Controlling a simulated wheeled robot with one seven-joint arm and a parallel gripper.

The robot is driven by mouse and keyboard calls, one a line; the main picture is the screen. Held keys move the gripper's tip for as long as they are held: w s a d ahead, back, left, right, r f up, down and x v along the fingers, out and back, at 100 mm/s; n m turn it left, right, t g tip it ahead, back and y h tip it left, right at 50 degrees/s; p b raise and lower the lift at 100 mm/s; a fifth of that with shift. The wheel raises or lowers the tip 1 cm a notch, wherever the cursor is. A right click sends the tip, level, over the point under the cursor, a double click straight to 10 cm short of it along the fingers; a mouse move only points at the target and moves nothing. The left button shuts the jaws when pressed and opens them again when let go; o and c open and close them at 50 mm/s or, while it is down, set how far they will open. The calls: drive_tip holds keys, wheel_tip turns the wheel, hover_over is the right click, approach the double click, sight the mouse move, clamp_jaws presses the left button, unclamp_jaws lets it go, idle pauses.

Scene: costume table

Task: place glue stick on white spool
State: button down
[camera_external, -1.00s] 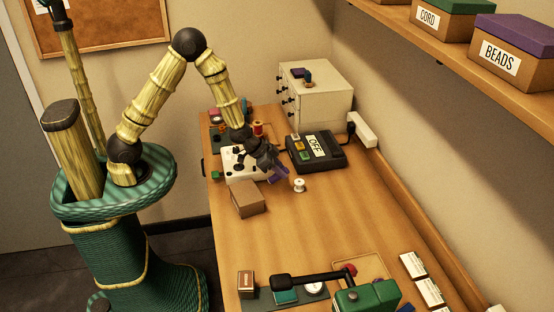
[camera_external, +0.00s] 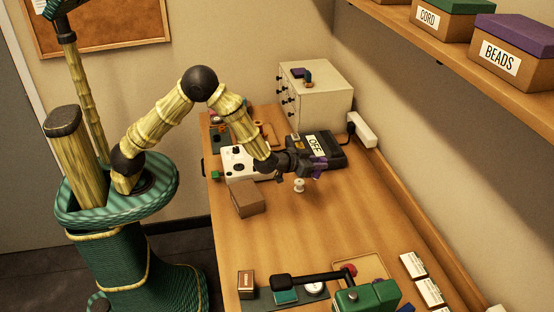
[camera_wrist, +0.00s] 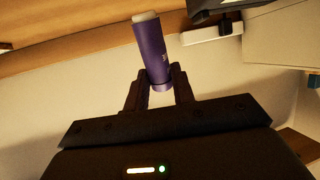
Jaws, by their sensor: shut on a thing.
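The glue stick (camera_wrist: 153,52) is a purple cylinder with a pale end. My gripper (camera_wrist: 160,88) is shut on it near its lower end in the wrist view. In the external view my gripper (camera_external: 310,166) holds the purple stick (camera_external: 319,170) above the table, just above and to the right of the white spool. The white spool (camera_external: 299,186) stands upright on the table, apart from the stick. The spool cannot be made out in the wrist view.
A black device marked OFF (camera_external: 330,147) lies behind my gripper. A white control box (camera_external: 238,165) and a brown box (camera_external: 249,198) are to the left. A drawer cabinet (camera_external: 325,95) stands at the back. The wooden table (camera_external: 330,225) is clear in front of the spool.

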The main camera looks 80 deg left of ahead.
drive_tip(key=shift+w+r+n+y, duration=0.15)
drive_tip(key=shift+r+n+y, duration=0.15)
drive_tip(key=shift+n+y, duration=0.15)
wheel_tip(320, 180, up, 2)
drive_tip(key=s+a+n+y+b, duration=0.1)
drive_tip(key=n+y+b, duration=0.1)
drive_tip(key=n+y, duration=0.15)
wheel_tip(320, 180, up, 3)
drive_tip(key=n+g+y+b, duration=0.1)
drive_tip(key=n+g+y, duration=0.15)
drive_tip(key=y, duration=0.35)
hover_over(297, 184)
drive_tip(key=shift+r+t, duration=0.2)
drive_tip(key=shift+t, duration=0.15)
drive_tip(key=shift+f, duration=0.1)
wheel_tip(297, 184, down, 6)
drive_tip(key=shift+f, duration=0.15)
drive_tip(key=shift+f, duration=1.8)
